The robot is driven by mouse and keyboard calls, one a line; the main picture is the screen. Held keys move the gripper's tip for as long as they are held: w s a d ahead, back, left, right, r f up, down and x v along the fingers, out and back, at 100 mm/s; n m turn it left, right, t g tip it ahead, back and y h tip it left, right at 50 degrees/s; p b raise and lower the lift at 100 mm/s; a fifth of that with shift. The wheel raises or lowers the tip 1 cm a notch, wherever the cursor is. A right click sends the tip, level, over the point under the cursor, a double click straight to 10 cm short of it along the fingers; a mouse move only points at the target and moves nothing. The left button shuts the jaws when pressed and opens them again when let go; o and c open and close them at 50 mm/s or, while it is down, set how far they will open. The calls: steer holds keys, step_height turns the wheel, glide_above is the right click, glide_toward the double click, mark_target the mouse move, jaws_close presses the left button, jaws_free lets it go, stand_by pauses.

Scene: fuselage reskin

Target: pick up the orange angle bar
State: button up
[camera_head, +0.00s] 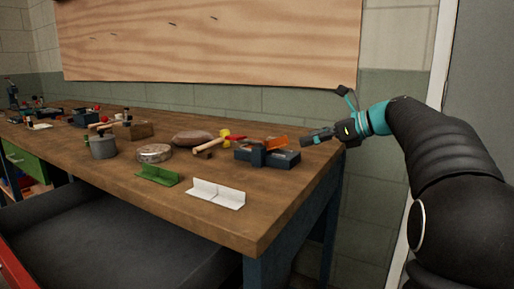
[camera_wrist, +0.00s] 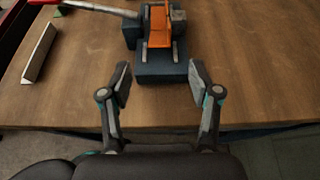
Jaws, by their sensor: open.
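The orange angle bar (camera_head: 276,143) lies on a dark blue block-like fixture (camera_head: 285,158) near the right end of the workbench. In the wrist view the orange bar (camera_wrist: 158,28) stands at the top centre, on the dark fixture (camera_wrist: 168,74). My gripper (camera_head: 308,138) is at the right of the bar in the head view, above the bench end. In the wrist view my gripper (camera_wrist: 160,86) is open and empty, its fingers apart, with the bar beyond the fingertips and between their lines.
A white angle bar (camera_head: 217,193) and a green angle bar (camera_head: 156,175) lie on the bench (camera_head: 262,222) left of the fixture. The front right bench corner is clear.

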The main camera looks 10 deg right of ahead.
mark_target(281, 146)
steer(key=x, duration=0.4)
steer(key=shift+f, duration=0.1)
steer(key=shift+a+r+x, duration=0.1)
steer(key=shift+r+x, duration=0.05)
steer(key=shift+x, duration=0.75)
steer(key=shift+a+r+x, duration=0.1)
steer(key=shift+r+x, duration=0.1)
steer(key=shift+x, duration=0.7)
steer(key=shift+r+x, duration=0.15)
steer(key=shift+x, duration=0.8)
jaws_close()
steer(key=shift+r, duration=0.1)
